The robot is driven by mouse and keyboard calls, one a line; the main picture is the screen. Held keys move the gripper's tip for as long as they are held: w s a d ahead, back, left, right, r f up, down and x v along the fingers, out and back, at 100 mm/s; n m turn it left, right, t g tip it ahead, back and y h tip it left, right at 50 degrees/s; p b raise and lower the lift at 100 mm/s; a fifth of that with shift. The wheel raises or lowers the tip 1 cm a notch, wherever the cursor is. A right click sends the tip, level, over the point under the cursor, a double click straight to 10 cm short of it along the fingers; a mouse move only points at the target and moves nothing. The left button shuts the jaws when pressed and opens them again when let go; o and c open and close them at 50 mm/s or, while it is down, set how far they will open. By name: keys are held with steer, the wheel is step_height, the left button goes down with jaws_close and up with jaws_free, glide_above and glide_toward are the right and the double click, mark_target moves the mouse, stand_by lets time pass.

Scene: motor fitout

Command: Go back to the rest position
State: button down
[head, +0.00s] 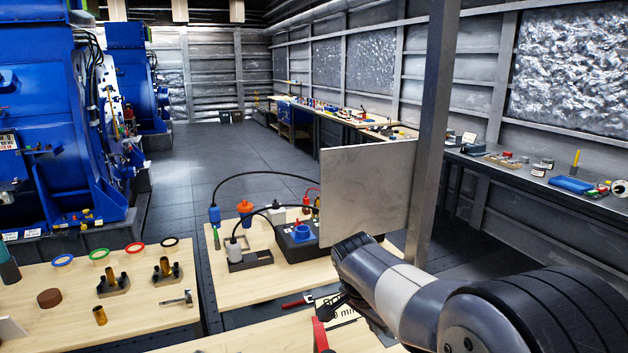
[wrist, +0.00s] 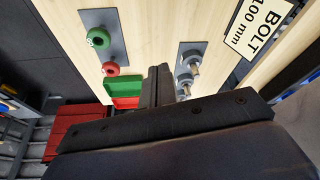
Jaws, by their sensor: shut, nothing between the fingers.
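My gripper (wrist: 159,70) is shut and empty in the wrist view, its two dark fingers together. It is over or near a light wooden board, between a grey plate with a green knob (wrist: 97,37) and a red knob (wrist: 111,68) and a grey plate with metal bolts (wrist: 190,66). I cannot tell its height above the board.
A green and red block (wrist: 123,90) lies beside the fingers, and a "BOLT 100 mm" label (wrist: 258,24) is at upper right. In the head view a grey upright panel (head: 365,190) and post (head: 432,130) stand close behind my arm. Open floor (head: 230,150) lies beyond.

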steer(key=w+d+r+n+y+p, duration=0.1)
steer(key=w+d+r+n, duration=0.1)
steer(key=w, duration=0.5)
steer(key=shift+w+d+r+n+t, duration=0.15)
steer(key=shift+d+r+n+t, duration=0.2)
steer(key=shift+d+n, duration=0.5)
steer(key=shift+a, duration=0.2)
